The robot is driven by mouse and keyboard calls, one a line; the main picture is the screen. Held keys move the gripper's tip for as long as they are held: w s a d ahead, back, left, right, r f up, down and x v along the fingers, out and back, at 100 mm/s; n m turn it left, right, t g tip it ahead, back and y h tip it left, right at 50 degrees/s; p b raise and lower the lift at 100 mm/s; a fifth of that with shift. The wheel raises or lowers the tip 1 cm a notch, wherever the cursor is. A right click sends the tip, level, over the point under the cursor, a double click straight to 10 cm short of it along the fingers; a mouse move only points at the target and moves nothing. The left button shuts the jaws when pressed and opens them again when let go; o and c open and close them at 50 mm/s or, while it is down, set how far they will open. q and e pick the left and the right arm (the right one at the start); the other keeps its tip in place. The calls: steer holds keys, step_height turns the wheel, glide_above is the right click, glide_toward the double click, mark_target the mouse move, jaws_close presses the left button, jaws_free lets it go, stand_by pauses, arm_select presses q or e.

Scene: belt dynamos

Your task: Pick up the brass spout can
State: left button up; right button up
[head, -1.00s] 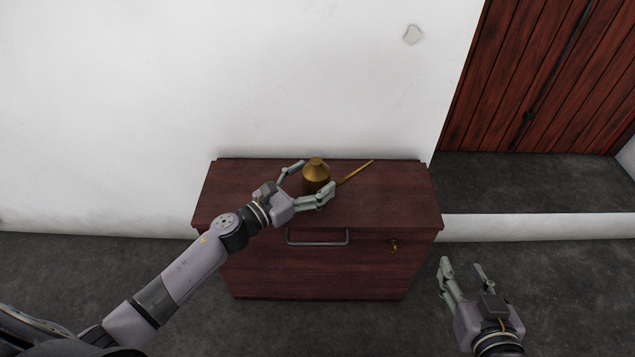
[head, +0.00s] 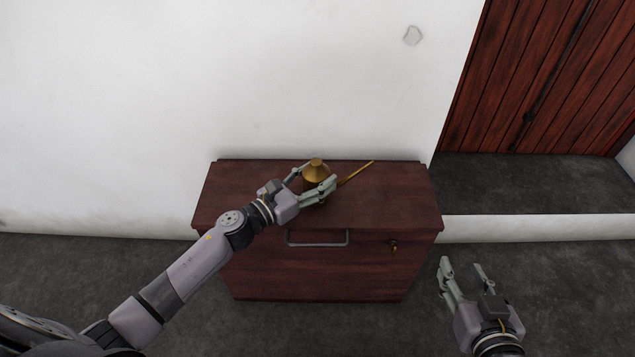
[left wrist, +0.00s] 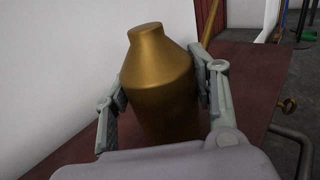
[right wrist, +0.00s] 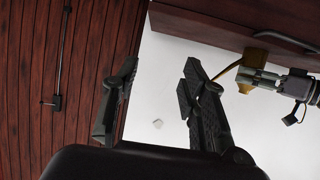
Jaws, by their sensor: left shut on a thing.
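The brass spout can (head: 317,168) stands upright on the dark red wooden chest, with its thin spout (head: 357,171) reaching up to the right. My left gripper (head: 314,184) is shut on the can's body, one finger on each side. In the left wrist view the can (left wrist: 161,85) fills the space between the two finger pads, and its base is hidden. My right gripper (head: 464,268) is open and empty, in front of the chest to the right. The right wrist view shows the can (right wrist: 246,82) beyond its parted fingers.
A red plank door (head: 550,80) and a raised dark ledge (head: 520,185) are at the right. The chest top is otherwise clear.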

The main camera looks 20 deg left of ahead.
arm_select(q)
steer(key=c, duration=0.5)
steer(key=shift+c, duration=0.4)
steer(key=shift+r, duration=0.15)
